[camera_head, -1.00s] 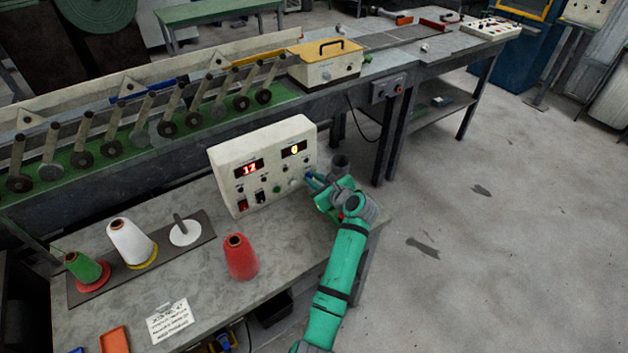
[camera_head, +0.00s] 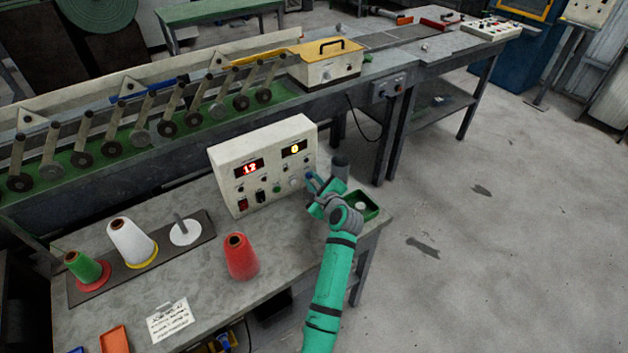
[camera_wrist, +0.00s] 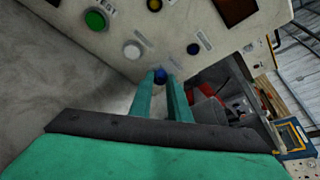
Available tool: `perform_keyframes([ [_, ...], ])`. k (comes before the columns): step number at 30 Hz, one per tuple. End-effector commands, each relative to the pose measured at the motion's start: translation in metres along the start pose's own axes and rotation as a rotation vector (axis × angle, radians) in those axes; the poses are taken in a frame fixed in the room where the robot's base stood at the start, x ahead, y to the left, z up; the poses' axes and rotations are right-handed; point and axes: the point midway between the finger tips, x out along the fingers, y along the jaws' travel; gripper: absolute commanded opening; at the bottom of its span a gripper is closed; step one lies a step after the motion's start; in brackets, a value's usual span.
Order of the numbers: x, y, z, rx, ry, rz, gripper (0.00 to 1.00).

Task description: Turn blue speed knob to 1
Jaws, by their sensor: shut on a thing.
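The white control box (camera_head: 228,170) stands on the table. It has a red display (camera_head: 249,168) at left and a yellow display (camera_head: 294,149) at right. The yellow figure looks like 0, but it is very small. The blue knob (camera_wrist: 159,72) is low on the panel's right side in the wrist view. My gripper (camera_wrist: 161,80) is shut on the blue knob, a finger on either side. In the head view my gripper (camera_head: 312,182) is at the box's lower right corner and hides most of the knob. The knob's pointer cannot be made out.
A white button (camera_wrist: 132,50) and a green button (camera_wrist: 95,20) sit beside the knob. A green tray (camera_head: 368,205) lies right of my wrist. A red cone (camera_head: 241,257) and a white cone (camera_head: 130,242) stand on the table.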

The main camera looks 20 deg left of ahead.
Motion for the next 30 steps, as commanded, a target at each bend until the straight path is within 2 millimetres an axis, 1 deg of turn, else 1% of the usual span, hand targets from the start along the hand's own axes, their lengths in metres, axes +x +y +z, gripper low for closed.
perform_keyframes([
  [9,0.0003,0.0057,-0.0017,-0.277,0.013,-0.110,0.00],
  [18,0.0011,0.0081,-0.0025,-0.497,0.020,-0.200,0.00],
  [24,0.0013,0.0087,-0.0026,-0.593,0.023,-0.240,0.00],
  [30,0.0014,0.0091,-0.0028,-0.646,0.025,-0.262,0.00],
])
